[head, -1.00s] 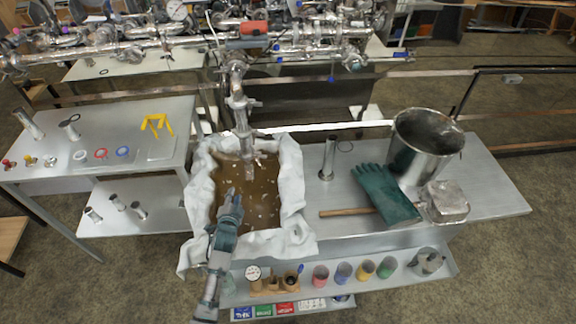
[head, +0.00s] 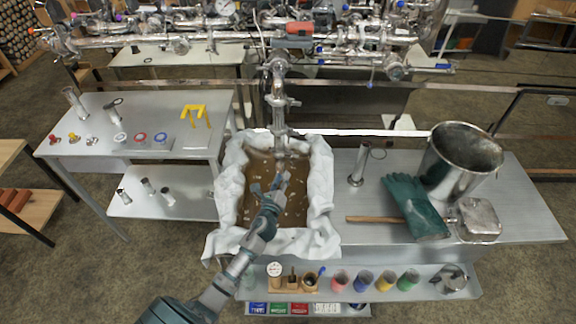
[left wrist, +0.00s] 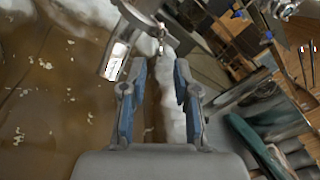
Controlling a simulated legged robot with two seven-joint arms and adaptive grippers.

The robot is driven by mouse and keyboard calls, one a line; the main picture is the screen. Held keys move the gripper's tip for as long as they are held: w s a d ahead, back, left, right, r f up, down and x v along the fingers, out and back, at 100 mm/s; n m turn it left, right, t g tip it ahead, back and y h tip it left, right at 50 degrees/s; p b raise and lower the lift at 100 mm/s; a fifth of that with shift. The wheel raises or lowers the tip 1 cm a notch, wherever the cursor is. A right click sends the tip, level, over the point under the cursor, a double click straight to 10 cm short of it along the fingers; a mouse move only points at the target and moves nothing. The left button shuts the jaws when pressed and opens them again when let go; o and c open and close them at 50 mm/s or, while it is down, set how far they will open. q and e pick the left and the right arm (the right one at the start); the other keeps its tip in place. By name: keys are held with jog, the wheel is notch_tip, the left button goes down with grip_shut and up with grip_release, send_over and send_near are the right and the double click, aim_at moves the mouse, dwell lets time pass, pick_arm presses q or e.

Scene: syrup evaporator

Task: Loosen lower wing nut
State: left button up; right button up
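A steel vertical pipe (head: 279,112) with clamps hangs down over the brown syrup pan (head: 262,195). Its lower end also shows in the left wrist view (left wrist: 116,60). A small metal piece (left wrist: 161,42), which looks like a wing nut, sits beside the pipe, beyond and between my fingertips; its exact form is too small to tell. My left gripper (head: 279,181) is over the pan, just below and in front of the pipe's lower end. In the left wrist view my left gripper (left wrist: 160,68) is open, with nothing between its fingers. My right gripper is not in view.
White cloth (head: 321,180) lines the pan's rim. On the right bench are a steel pot (head: 460,160), a green glove (head: 412,205) and a metal cylinder (head: 358,165). The left table (head: 150,105) holds small parts. Dense pipework (head: 180,42) runs across the back.

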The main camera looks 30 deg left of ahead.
aim_at(288, 159)
pick_arm(q)
jog(key=x, duration=0.6)
jog(key=shift+f+b, duration=0.1)
jog(key=shift+b, duration=0.3)
jog(key=shift+w, duration=0.45)
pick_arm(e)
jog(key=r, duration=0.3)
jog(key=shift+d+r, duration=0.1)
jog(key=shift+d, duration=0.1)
pick_arm(q)
jog(key=shift+c, duration=0.2)
jog(key=shift+a, duration=0.15)
grip_shut()
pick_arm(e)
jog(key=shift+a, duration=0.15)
